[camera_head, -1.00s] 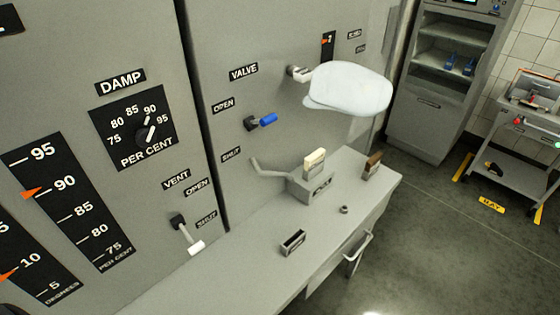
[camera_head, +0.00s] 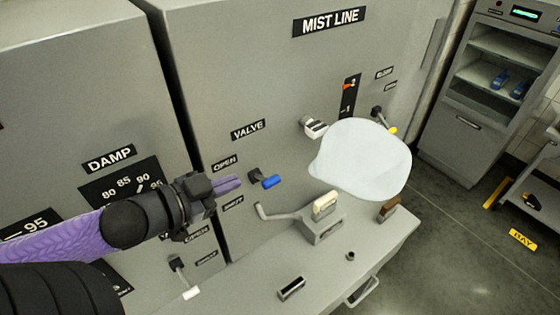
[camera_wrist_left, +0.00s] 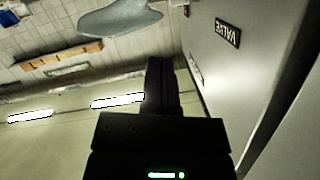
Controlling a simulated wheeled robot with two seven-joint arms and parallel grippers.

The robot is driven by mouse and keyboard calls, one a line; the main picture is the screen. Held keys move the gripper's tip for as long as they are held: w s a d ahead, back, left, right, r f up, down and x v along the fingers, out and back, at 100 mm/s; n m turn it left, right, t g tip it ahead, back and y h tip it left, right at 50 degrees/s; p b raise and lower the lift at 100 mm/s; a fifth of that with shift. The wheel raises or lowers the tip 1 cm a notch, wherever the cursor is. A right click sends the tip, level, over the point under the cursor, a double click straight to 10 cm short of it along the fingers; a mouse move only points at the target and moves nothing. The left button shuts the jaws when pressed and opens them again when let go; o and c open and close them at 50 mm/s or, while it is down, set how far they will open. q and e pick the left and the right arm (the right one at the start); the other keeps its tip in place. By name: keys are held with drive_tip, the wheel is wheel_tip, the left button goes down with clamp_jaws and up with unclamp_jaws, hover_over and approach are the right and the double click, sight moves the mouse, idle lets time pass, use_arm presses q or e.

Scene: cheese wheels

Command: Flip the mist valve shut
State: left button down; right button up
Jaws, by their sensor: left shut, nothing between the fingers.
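The mist valve is a lever with a blue handle (camera_head: 270,181) on a dark pivot, on the grey MIST LINE panel. It sticks out to the right, nearer the OPEN label (camera_head: 224,163) than the SHUT label (camera_head: 233,202). My left gripper (camera_head: 229,184) is shut and empty, just left of the lever's pivot; whether they touch I cannot tell. In the left wrist view its dark fingers (camera_wrist_left: 160,76) are together beside the panel, with the VALVE label (camera_wrist_left: 228,33) inverted; the lever does not show. A pale mist cloud (camera_head: 362,158) hangs at the nozzle (camera_head: 313,126). My right gripper is out of view.
A grey bench (camera_head: 245,285) juts out below, with a bent-armed device (camera_head: 322,228) under the lever. A white-tipped vent lever (camera_head: 190,292) is lower left. A yellow-tipped lever (camera_head: 392,130) is behind the cloud. Open shelving (camera_head: 497,65) stands at the right.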

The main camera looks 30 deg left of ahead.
use_arm(q)
drive_tip(key=s, duration=0.2)
drive_tip(key=b, duration=0.3)
hover_over(265, 180)
drive_tip(key=s+d, duration=0.2)
wheel_tip(265, 180, down, 2)
drive_tip(key=f, duration=0.2)
drive_tip(key=a+f, duration=0.1)
drive_tip(key=f, duration=0.1)
drive_tip(key=shift+w, duration=0.35)
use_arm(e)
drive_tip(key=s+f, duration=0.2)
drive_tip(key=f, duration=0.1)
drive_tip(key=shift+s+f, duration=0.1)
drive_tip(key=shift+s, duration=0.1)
